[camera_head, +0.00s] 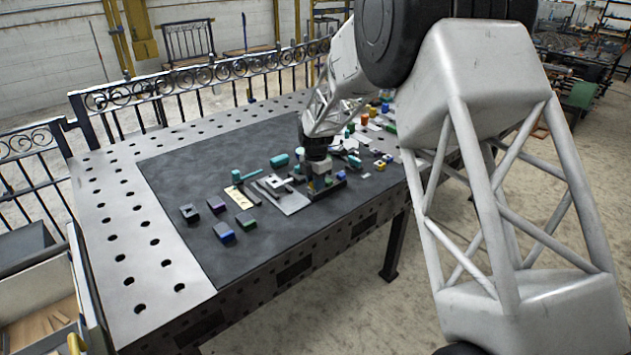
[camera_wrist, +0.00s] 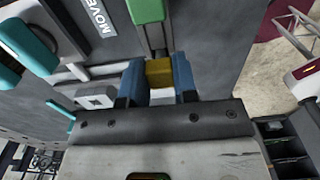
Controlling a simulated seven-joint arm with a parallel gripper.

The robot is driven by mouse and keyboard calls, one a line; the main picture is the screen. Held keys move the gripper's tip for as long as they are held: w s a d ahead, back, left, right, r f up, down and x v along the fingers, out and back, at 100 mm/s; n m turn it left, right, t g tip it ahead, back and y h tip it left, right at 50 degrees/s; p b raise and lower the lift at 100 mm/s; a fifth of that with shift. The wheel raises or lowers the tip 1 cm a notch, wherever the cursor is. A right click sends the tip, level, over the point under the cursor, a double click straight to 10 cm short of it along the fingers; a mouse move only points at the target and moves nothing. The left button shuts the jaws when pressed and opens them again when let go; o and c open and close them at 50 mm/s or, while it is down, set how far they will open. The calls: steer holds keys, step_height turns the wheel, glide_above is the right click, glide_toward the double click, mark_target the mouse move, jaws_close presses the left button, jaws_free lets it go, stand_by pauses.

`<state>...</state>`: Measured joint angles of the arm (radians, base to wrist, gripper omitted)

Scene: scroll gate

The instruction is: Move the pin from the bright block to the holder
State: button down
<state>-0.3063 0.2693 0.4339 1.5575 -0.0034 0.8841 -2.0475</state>
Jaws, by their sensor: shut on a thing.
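My gripper (camera_wrist: 159,82) has its two blue fingers shut on a small yellow piece, which I take to be the pin (camera_wrist: 159,72). In the head view my gripper (camera_head: 319,178) is low over the dark mat, and the piece in it is too small to make out. A green block (camera_wrist: 147,11) with a grey stem lies just beyond the fingertips. A pale block with a square hole (camera_wrist: 95,97) is left of the fingers; I cannot tell whether it is the holder. I cannot tell which block is the bright block.
Teal parts (camera_wrist: 28,46) and a plate marked "MOVE" (camera_wrist: 95,15) lie to the left in the wrist view. Loose blocks, such as a blue one (camera_head: 224,232), sit on the mat (camera_head: 180,180). A railing (camera_head: 200,76) runs behind the table.

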steer(key=shift+f, duration=0.8)
stand_by(0.5)
steer(key=c, duration=0.8)
jaws_free()
steer(key=shift+o, duration=0.4)
steer(key=o, duration=0.4)
steer(key=shift+r, duration=0.15)
steer(key=shift+r, duration=3.35)
